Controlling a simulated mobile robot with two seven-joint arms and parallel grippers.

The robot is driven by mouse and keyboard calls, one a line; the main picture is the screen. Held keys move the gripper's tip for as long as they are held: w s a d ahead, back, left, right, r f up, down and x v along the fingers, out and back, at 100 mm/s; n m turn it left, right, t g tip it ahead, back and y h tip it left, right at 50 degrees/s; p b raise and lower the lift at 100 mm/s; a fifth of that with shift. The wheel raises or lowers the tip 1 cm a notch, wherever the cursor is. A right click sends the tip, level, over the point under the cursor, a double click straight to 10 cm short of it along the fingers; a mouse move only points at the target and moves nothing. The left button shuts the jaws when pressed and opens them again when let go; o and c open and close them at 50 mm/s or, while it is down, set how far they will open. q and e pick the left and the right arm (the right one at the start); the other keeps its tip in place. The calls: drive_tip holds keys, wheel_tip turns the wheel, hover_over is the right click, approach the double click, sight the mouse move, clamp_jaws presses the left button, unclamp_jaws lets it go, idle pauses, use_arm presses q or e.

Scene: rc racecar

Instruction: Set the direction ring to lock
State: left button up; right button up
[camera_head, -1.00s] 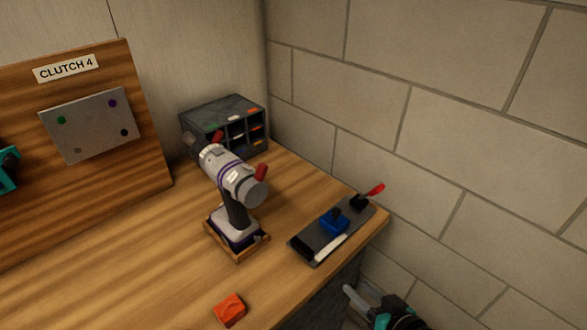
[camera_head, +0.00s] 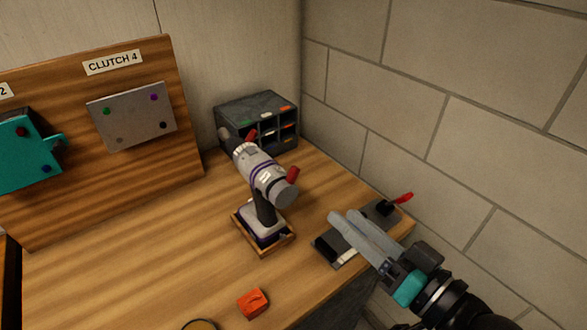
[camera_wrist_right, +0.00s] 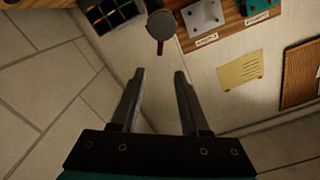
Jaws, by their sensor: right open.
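A grey-and-purple drill-like tool (camera_head: 262,172) stands upright in a wooden holder (camera_head: 262,243) on the bench. Purple bands circle its barrel, and a red lever sticks out near each end. I cannot tell which band or collar is the direction ring, nor its setting. In the right wrist view, the tool's round grey end (camera_wrist_right: 160,24) and one red lever (camera_wrist_right: 160,47) show beyond the fingertips. My right gripper (camera_head: 342,214) is open and empty, right of the tool and apart from it, over the black tray. My left gripper is not in view.
The black tray (camera_head: 333,250) with a red-handled lever (camera_head: 403,198) lies at the bench's right edge. A dark compartment box (camera_head: 255,105) stands behind the tool. An orange block (camera_head: 253,303) lies in front. A "CLUTCH 4" board (camera_head: 190,165) stands left. A block wall closes the right.

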sight(297, 175)
drive_tip(key=x, duration=1.4)
drive_tip(key=shift+w+a, duration=0.15)
drive_tip(key=shift+w, duration=0.1)
clamp_jaws()
